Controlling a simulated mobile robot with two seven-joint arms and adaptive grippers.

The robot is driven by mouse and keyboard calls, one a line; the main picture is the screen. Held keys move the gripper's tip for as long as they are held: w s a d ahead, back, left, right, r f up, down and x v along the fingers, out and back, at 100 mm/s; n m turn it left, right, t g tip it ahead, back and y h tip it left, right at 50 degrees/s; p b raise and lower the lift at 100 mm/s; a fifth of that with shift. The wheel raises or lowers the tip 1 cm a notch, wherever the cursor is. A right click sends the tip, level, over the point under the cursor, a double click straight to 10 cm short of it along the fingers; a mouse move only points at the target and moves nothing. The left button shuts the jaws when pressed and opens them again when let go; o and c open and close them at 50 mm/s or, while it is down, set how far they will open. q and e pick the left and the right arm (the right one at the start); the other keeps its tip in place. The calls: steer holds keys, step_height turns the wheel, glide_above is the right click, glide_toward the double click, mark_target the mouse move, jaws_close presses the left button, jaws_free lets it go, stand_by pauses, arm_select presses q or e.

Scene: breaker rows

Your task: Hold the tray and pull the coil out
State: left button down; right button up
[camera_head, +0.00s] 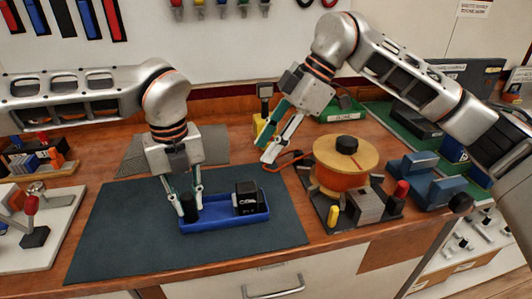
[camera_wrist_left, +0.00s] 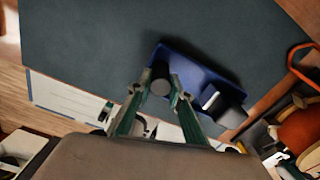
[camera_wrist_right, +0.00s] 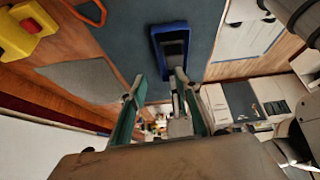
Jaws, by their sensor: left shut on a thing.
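The blue tray (camera_head: 215,224) lies on the dark mat. A black block with pale lettering, which looks like the coil (camera_head: 248,197), sits in its right part. A black upright cylinder (camera_head: 189,208) stands at the tray's left end. My left gripper (camera_head: 184,194) is shut on this cylinder from above; the left wrist view shows the cylinder (camera_wrist_left: 160,78) between the fingers. My right gripper (camera_head: 265,150) is open and empty, in the air behind and above the tray. The right wrist view shows the tray (camera_wrist_right: 157,50) beyond its fingers, with the coil inside.
An orange spool (camera_head: 342,180) on a dark base stands right of the mat. Blue blocks (camera_head: 430,180) are further right. A yellow device (camera_head: 262,127) and a green bin (camera_head: 340,108) stand behind. A white board (camera_head: 40,228) lies at left. The dark mat (camera_head: 115,240) is clear around the tray.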

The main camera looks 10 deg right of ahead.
mark_target(247, 186)
steer(key=shift+m+h, duration=0.3)
steer(key=shift+h, duration=0.6)
steer(key=s+x, duration=0.1)
steer(key=x, duration=0.3)
steer(key=s+x, duration=0.1)
steer(key=x, duration=0.3)
steer(key=s+x, duration=0.1)
steer(key=x, duration=0.4)
steer(key=shift+a+r, duration=0.2)
steer(key=shift+a, duration=0.15)
jaws_close()
steer(key=shift+r, duration=0.1)
steer(key=shift+r, duration=0.75)
steer(key=shift+r, duration=0.35)
